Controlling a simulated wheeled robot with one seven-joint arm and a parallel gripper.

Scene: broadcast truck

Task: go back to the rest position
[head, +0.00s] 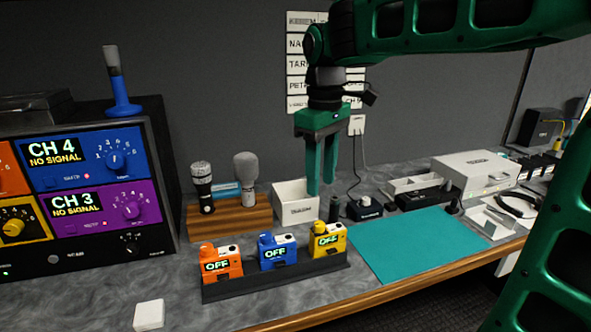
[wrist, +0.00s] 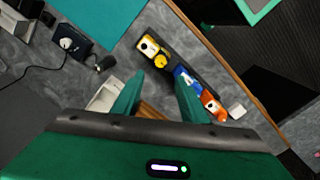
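My gripper (head: 321,190) hangs pointing down above the counter, over the white open box and behind the row of packs. In the wrist view its two fingers (wrist: 158,98) stand apart with nothing between them, so it is open and empty. My green arm reaches in from the upper right of the head view. No rest position is marked in either view.
A black rack holds orange (head: 221,262), blue (head: 278,250) and yellow (head: 328,239) packs reading OFF. Microphones (head: 246,180) stand on a wooden block beside the white box (head: 296,204). The teal mat (head: 415,243) is bare. A channel console (head: 88,185) stands left.

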